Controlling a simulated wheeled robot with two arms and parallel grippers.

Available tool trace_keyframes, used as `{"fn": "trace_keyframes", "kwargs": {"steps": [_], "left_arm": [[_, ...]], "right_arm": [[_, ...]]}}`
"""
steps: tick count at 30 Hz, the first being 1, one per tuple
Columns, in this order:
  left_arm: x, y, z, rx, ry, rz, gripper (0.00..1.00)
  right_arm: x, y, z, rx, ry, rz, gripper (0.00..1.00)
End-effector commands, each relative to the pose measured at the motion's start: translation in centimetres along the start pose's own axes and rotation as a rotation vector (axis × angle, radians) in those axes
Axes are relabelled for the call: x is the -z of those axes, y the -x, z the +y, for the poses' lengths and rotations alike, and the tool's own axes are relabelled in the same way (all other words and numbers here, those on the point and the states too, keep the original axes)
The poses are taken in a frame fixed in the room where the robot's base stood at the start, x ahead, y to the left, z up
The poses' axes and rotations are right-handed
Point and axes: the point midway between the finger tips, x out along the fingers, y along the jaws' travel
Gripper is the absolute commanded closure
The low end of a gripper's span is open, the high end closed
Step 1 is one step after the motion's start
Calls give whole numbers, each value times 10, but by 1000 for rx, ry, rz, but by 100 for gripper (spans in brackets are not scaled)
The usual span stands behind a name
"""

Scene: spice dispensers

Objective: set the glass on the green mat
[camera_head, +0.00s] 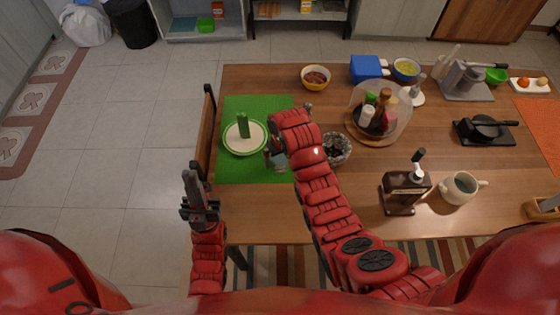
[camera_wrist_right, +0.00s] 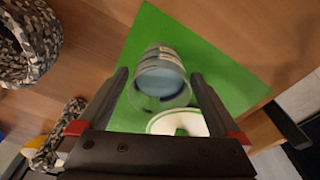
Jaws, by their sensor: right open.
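The clear, bluish glass (camera_wrist_right: 160,82) is between the two spread fingers of my right gripper (camera_wrist_right: 160,76) in the right wrist view, with the mat's green behind it. In the head view the glass (camera_head: 279,161) shows at the right part of the green mat (camera_head: 235,172), partly hidden by my right gripper (camera_head: 273,150). My right gripper is open around the glass; I cannot tell whether the fingers touch it. My left gripper (camera_head: 196,192) is empty, left of the table's near-left corner; its jaws are too small to read.
A white, green-rimmed plate (camera_head: 237,145) with a green item lies on the mat, close to the glass. A patterned dark bowl (camera_head: 337,149) stands right of my right gripper.

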Motion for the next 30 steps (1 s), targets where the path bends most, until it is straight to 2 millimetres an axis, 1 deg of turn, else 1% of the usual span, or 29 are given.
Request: {"fn": "trace_keyframes", "kwargs": {"steps": [1, 5, 6, 8, 12, 15, 20, 26, 29, 30], "left_arm": [[-1, 7, 0, 0, 0, 0, 100], [-2, 14, 1, 0, 0, 0, 100], [1, -8, 0, 0, 0, -1, 100], [3, -20, -1, 0, 0, 1, 100], [7, -41, -2, 0, 0, 0, 100], [9, -51, -2, 0, 0, 0, 100], [10, -59, -3, 0, 0, 0, 100], [10, -58, -3, 0, 0, 0, 100], [10, -58, -3, 0, 0, 0, 100], [10, -58, -3, 0, 0, 0, 100]], "right_arm": [[0, 4, 0, 0, -1, 1, 0], [0, 28, 1, -1, -1, 5, 0], [1, 50, 0, -1, -1, 1, 0], [1, 64, 0, -1, 0, 0, 0], [0, 82, 1, -2, 0, -2, 0], [0, 92, 0, 0, 1, -1, 0], [0, 99, 0, 0, -1, -1, 0], [0, 98, 1, -1, -2, 4, 0], [9, 93, 5, -6, -12, 58, 0], [18, 90, 9, -11, -20, 108, 0]]}}
